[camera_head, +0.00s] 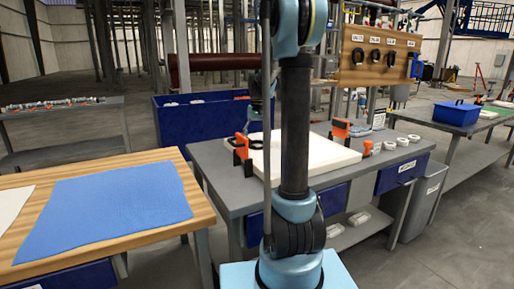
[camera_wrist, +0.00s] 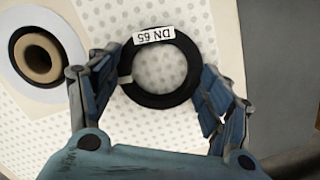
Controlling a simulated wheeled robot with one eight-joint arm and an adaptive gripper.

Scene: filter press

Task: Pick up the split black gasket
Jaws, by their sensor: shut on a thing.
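The black gasket (camera_wrist: 163,98) is a ring with a white "DN 65" label, seen in the wrist view against the white dotted plate (camera_wrist: 225,20). A small pale gap shows at its left side, between ring and finger. My gripper (camera_wrist: 162,62) has one blue finger at each side of the ring and is shut on it across its outer edge. I cannot tell whether the ring is clear of the plate. In the head view a dark ring (camera_head: 256,145) shows at the white plate (camera_head: 310,157), beside my arm, which hides part of the plate.
Orange clamps (camera_head: 340,129) stand at the plate's edges. A tan-lined round port (camera_wrist: 38,57) lies left of the gasket. White rings (camera_head: 390,146) sit on the grey bench (camera_head: 228,190), right. More black rings hang on a wooden board (camera_head: 380,65).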

